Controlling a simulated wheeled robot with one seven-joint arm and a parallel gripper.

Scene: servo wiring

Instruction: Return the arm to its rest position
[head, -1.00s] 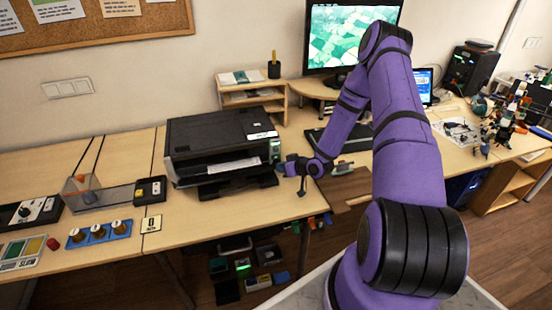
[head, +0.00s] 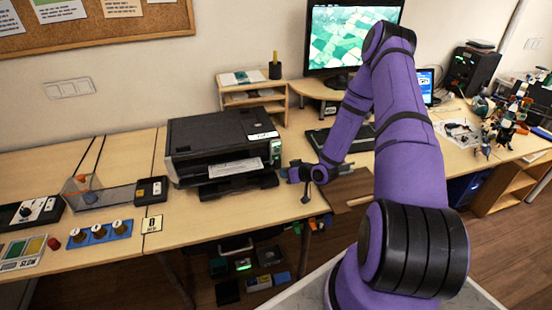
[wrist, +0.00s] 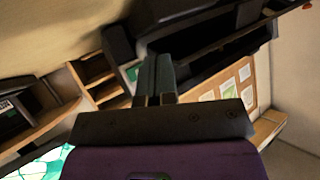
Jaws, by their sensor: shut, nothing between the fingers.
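My purple arm reaches over the desk in the head view, bent at a high elbow. My gripper (head: 288,172) is at its far end, just right of the black printer (head: 222,138) and above the desk's front edge. In the wrist view my gripper (wrist: 155,78) shows two grey-green fingers pressed side by side, shut with nothing between them. The black printer (wrist: 185,42) lies beyond the fingers in that tilted view. In the head view the fingertips are small, and whether they touch the printer cannot be told.
A wooden shelf unit (head: 252,100) and a monitor (head: 350,35) stand behind my arm. A keyboard (head: 342,138) lies near my forearm. Several small devices, such as a blue knob block (head: 99,233), sit at left. Robot parts (head: 508,122) clutter the right desk.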

